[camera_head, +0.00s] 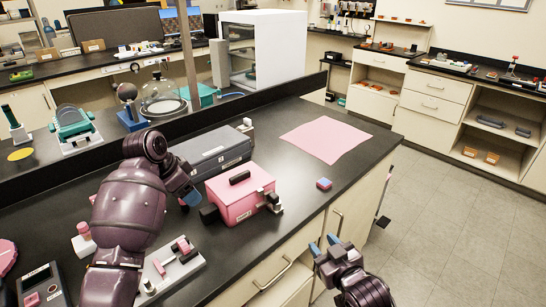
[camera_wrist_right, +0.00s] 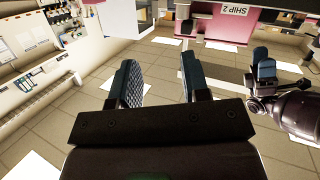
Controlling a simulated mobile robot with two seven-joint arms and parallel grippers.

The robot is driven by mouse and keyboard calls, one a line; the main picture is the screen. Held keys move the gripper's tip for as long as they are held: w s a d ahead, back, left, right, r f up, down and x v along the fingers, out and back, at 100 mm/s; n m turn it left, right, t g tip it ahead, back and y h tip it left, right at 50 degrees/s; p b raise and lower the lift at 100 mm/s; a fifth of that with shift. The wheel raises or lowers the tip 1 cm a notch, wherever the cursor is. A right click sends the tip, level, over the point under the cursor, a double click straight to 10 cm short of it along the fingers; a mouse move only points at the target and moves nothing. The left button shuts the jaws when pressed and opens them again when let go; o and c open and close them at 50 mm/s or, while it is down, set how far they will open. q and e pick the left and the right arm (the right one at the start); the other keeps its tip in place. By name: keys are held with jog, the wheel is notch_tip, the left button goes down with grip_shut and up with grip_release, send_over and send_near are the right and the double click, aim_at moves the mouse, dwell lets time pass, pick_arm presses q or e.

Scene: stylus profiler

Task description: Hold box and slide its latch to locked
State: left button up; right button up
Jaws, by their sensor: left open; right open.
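The pink box (camera_head: 236,207) stands shut on the black bench, with a dark handle (camera_head: 240,177) on its lid. Dark and light metal latch parts (camera_head: 273,203) sit at its right end; their position is too small to tell. The box's labelled side (camera_wrist_right: 230,28) shows upside down in the right wrist view. My left gripper (camera_head: 188,192) is open beside the box's left end, apart from it, and also shows in the right wrist view (camera_wrist_right: 263,65). My right gripper (camera_head: 324,246) is open and empty off the bench's front edge; its fingers (camera_wrist_right: 160,82) frame only floor.
A grey case (camera_head: 213,148) stands right behind the box. A pink sheet (camera_head: 326,138) lies to the right, with a small pink-and-blue block (camera_head: 324,184) before it. A pink-and-grey fixture (camera_head: 175,262) lies left front. Bench top right of the box is mostly clear.

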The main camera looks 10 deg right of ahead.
aim_at(206, 210)
jog(key=w+a+r+n+t+y, duration=0.1)
jog(key=w+a+r+n+y, duration=0.3)
jog(key=w+a+r+n, duration=0.45)
jog(key=w+a+r+n+t+y, duration=0.1)
jog(key=w+a+r+n+y, duration=0.4)
jog(key=r, duration=0.6)
jog(key=a+r+n+g+y, duration=0.3)
jog(key=a+r+n+g, duration=0.4)
jog(key=n, duration=0.7)
jog(key=a+r+n+g+y, duration=0.35)
jog(key=a+n+g, duration=0.4)
jog(key=n, duration=0.65)
pick_arm(q)
jog(key=shift+x, duration=5.4)
pick_arm(e)
jog(key=w+d+f+n+g+h, duration=0.1)
jog(key=w+d+f+n+h, duration=0.1)
jog(key=d+f+n+h, duration=0.5)
jog(key=w+d+f+n+g+h, duration=0.2)
jog(key=d+f+n+h, duration=0.5)
jog(key=d+n+h, duration=0.2)
jog(key=shift+w+d+f+n+h, duration=0.35)
jog(key=shift+d+h, duration=0.8)
jog(key=shift+d, duration=0.45)
